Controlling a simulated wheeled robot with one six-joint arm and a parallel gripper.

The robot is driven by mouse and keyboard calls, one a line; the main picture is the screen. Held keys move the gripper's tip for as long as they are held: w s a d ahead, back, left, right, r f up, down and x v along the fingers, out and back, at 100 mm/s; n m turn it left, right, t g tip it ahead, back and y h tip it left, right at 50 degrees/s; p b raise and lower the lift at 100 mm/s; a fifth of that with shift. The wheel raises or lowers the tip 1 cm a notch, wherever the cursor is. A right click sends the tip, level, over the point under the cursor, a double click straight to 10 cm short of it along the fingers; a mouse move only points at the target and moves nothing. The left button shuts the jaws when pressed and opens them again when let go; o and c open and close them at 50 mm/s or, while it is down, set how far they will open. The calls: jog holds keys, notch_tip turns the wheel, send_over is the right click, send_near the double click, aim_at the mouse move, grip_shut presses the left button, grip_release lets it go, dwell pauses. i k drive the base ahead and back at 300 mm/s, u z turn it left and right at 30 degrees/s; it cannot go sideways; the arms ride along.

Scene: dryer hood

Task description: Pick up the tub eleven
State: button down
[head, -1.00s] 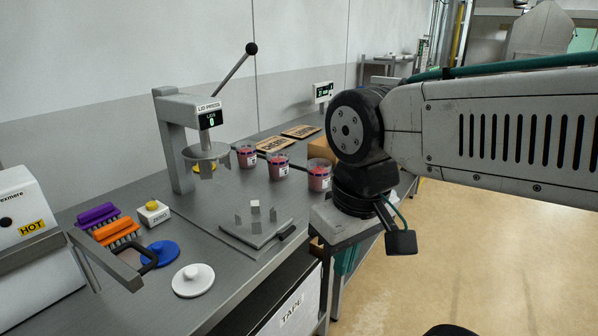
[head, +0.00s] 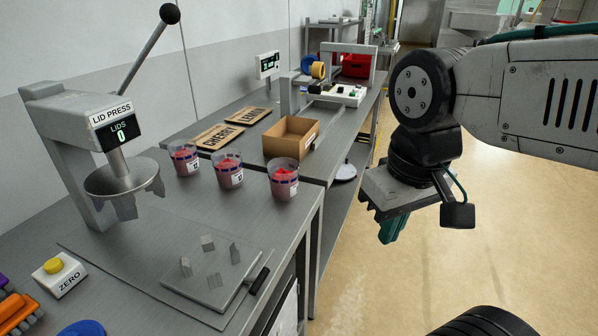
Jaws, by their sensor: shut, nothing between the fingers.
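Three clear tubs with red contents stand upright in a row on the grey bench: a left tub (head: 184,160), a middle tub (head: 229,173) and a right tub (head: 283,181) near the bench's front edge. Each has a small white label, too small to read, so I cannot tell which is tub eleven. My gripper (head: 391,229) hangs to the right of the tubs, out past the bench edge over the floor. Its teal fingers point down, shut and empty, partly hidden by its mount.
The lid press (head: 119,170) stands left of the tubs. A plate with upright posts (head: 209,275) lies in front. An open cardboard box (head: 291,138) and CHERRY (head: 219,137) and LEMON (head: 247,115) boards lie behind.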

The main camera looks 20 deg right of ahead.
aim_at(283, 174)
jog(key=k, duration=0.6)
jog(key=z, duration=0.55)
jog(key=i, duration=1.2)
jog(key=u, duration=0.3)
